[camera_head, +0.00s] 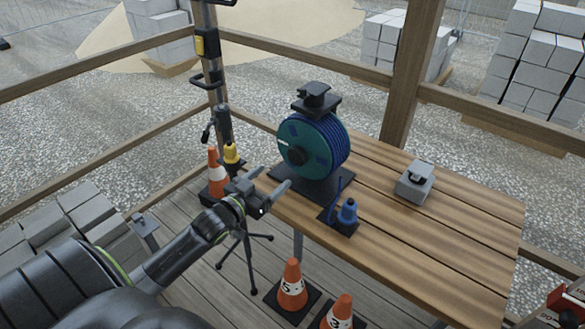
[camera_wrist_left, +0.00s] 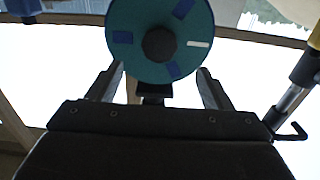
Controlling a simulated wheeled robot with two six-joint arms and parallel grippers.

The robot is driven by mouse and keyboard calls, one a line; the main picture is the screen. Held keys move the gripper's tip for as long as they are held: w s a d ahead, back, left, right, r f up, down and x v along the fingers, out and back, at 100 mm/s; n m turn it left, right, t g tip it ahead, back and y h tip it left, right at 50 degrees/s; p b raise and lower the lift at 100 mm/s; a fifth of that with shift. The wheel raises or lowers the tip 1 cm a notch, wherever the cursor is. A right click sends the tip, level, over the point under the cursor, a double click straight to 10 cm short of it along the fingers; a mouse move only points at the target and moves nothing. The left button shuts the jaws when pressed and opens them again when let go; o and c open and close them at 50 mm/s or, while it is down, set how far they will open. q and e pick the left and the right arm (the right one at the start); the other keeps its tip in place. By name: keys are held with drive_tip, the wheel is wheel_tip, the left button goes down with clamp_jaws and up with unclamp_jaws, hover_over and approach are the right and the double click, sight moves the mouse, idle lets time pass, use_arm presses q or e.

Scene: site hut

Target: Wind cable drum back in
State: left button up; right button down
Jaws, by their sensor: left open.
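The cable drum (camera_head: 318,150) stands upright on a black base plate (camera_head: 318,187) at the table's left end, with blue cable wound behind its teal face. A dark hub (camera_head: 297,155) sits mid-face, and a black block (camera_head: 316,97) tops the drum. A blue plug-like piece (camera_head: 348,212) stands on a small black plate before it, with a short upright length of blue cable. My left gripper (camera_head: 273,179) is open and empty, apart from the drum face. In the left wrist view the teal face (camera_wrist_left: 128,20) lies beyond the spread fingers (camera_wrist_left: 160,88). My right gripper is not in view.
A grey box (camera_head: 415,181) stands on the wooden table (camera_head: 440,238) to the right. Orange cones (camera_head: 292,286) stand on the floor in front, with another (camera_head: 216,172) near a dark pole (camera_head: 211,70). Wooden rails and a post (camera_head: 412,70) enclose the back.

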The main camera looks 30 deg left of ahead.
sight(294, 159)
use_arm(q)
drive_tip(key=w+b, duration=0.1)
drive_tip(key=w, duration=0.1)
drive_tip(key=w+b, duration=0.1)
drive_tip(key=w, duration=0.2)
drive_tip(key=w+b, duration=0.1)
drive_tip(key=w, duration=0.2)
drive_tip(key=shift+w+d, duration=0.15)
drive_tip(key=shift+d, duration=0.2)
drive_tip(key=shift+w, duration=0.85)
drive_tip(key=c, duration=1.4)
